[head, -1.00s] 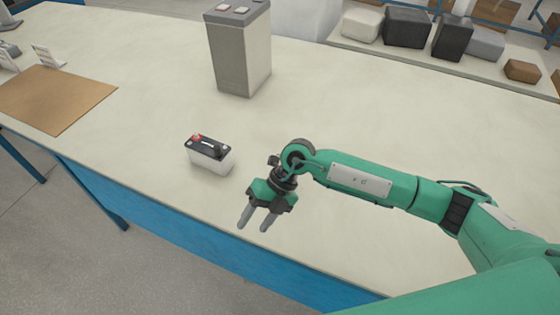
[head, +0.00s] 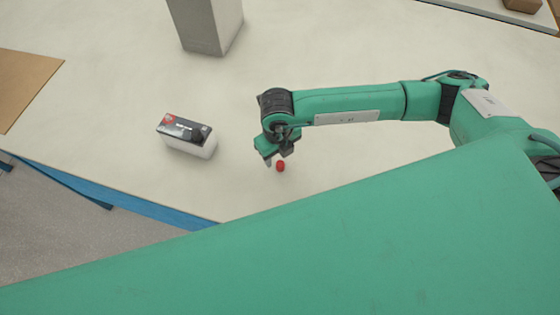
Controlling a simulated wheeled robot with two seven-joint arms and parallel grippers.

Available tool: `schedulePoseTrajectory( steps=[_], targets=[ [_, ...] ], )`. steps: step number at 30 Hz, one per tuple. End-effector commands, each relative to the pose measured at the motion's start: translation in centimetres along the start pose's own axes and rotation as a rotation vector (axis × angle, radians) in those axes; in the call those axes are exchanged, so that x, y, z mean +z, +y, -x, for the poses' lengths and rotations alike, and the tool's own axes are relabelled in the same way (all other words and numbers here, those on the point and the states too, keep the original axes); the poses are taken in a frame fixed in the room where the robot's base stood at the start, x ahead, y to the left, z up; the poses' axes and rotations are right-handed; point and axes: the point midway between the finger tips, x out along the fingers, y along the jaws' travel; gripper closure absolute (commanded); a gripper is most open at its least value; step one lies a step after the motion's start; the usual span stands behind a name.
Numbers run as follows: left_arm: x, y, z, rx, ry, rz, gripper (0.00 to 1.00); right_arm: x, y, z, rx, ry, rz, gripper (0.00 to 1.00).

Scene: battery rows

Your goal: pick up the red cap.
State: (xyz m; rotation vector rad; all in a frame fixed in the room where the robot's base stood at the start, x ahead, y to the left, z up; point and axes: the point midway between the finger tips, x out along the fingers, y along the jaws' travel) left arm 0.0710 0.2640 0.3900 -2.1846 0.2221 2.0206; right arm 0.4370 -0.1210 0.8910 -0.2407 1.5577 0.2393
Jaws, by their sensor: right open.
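A small round red cap (head: 280,166) lies on the pale tabletop, right of the small battery. My right gripper (head: 276,161) is open and points down right at the cap. Its fingers show just above and beside the cap in the picture. I cannot tell whether they touch it or straddle it. My left gripper is not in view.
A tall grey box (head: 212,25) stands behind the battery. A brown mat (head: 25,85) lies at the left. The table's blue front edge (head: 165,212) runs below the battery. My green arm covers the lower right. The tabletop (head: 370,50) behind the gripper is clear.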

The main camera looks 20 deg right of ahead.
Motion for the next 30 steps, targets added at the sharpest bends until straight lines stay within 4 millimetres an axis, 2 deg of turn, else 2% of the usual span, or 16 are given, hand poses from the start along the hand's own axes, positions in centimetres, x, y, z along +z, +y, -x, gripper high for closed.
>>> schedulePoseTrajectory(
  steps=[3,7,11,15,23,24,26,30],
  targets=[
    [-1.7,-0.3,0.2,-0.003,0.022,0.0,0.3,-0.1,0.0,-0.6,0.0,0.001,0.001,0.5],
    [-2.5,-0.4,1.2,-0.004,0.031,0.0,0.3,-0.2,-0.2,-1.7,-0.001,0.003,0.0,0.5],
    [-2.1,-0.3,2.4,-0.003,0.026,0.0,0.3,-0.3,-0.5,-3.5,-0.001,0.004,-0.001,0.5],
    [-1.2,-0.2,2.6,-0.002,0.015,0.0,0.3,-0.2,-0.4,-5.3,0.001,0.001,0.0,0.5],
    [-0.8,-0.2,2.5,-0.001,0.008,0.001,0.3,-0.2,-0.4,-5.8,0.002,0.0,0.001,0.5],
    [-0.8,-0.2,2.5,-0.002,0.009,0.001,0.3,-0.2,-0.4,-5.8,0.001,0.0,0.001,0.52],
    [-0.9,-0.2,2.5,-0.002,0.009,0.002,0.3,-0.2,-0.4,-5.8,0.001,0.0,0.001,0.64],
    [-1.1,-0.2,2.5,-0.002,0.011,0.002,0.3,-0.2,-0.4,-5.8,0.001,0.0,0.001,0.91]
  ],
)
